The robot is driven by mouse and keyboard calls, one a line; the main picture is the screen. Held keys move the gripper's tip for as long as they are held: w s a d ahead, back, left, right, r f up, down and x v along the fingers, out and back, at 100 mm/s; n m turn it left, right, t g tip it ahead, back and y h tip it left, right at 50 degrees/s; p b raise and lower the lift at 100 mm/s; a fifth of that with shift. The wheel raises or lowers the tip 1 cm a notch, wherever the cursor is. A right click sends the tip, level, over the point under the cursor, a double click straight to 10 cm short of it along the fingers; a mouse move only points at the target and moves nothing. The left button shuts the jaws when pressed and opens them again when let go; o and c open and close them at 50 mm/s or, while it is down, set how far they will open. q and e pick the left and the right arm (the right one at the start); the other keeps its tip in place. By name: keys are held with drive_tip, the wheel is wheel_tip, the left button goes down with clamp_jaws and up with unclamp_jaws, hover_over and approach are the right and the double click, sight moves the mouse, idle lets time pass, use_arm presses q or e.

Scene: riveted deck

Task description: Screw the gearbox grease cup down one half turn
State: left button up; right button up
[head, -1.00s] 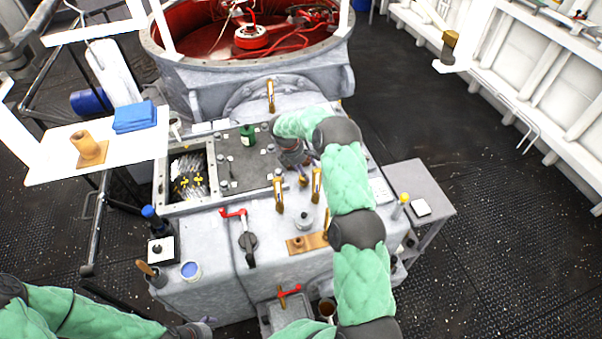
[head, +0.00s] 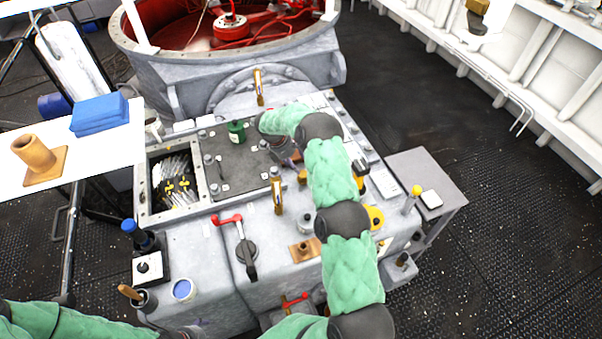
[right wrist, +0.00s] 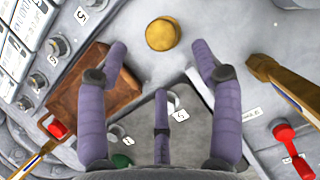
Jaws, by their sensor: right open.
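A round brass cap (right wrist: 162,34), which looks like the grease cup, stands on the grey gearbox top in the right wrist view. It lies just beyond my right gripper's fingertips, about midway between them and not touched. In the head view a small brass piece (head: 302,176) beside the gripper may be the same cup. My right gripper (right wrist: 160,60) is open and empty, its purple fingers spread. In the head view the right gripper (head: 287,156) hangs low over the gearbox (head: 205,245), partly covered by my arm. My left arm enters bottom left; its gripper (head: 185,332) is barely visible at the edge.
A side table (head: 450,190) stands right.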

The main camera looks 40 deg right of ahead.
sight(303, 173)
drive_tip(key=x, duration=0.8)
drive_tip(key=shift+b, duration=0.4)
drive_tip(key=shift+r, duration=0.1)
drive_tip(key=shift+w, duration=0.1)
drive_tip(key=c, duration=1.1)
